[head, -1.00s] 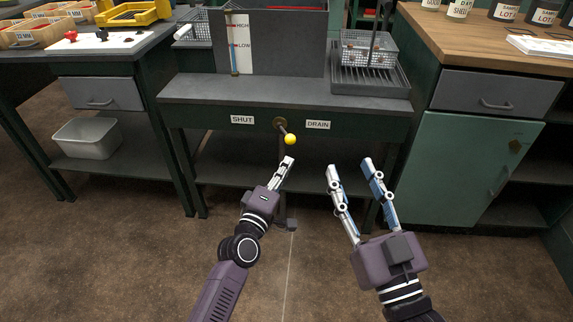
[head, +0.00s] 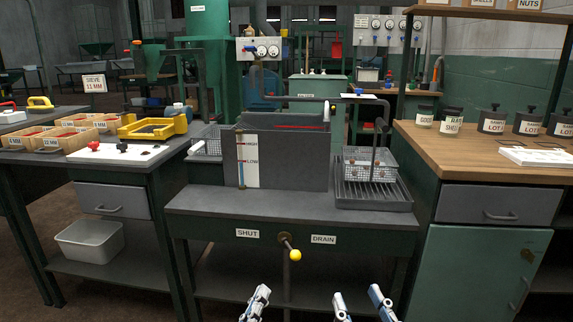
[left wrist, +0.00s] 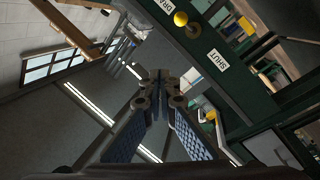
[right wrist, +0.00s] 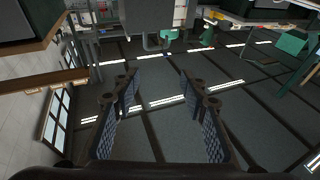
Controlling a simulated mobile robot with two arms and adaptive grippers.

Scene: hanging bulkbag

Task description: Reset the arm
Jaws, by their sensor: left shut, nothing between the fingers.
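My left gripper (head: 258,298) is at the bottom of the head view, below and left of the yellow-knobbed drain lever (head: 291,247). In the left wrist view its fingers (left wrist: 160,78) meet with nothing between them. The lever knob also shows in the left wrist view (left wrist: 181,19), apart from the fingers. The lever points down and to the right, between the SHUT label (head: 247,233) and the DRAIN label (head: 323,239). My right gripper (head: 357,294) is open and empty at the bottom right. Its spread fingers show in the right wrist view (right wrist: 158,82).
A grey tank (head: 282,172) with a level scale stands on the bench (head: 290,206) above the lever. A wire basket (head: 370,178) sits on a rack to the right. A green cabinet (head: 465,260) is at the right. Both grippers are in front of the bench.

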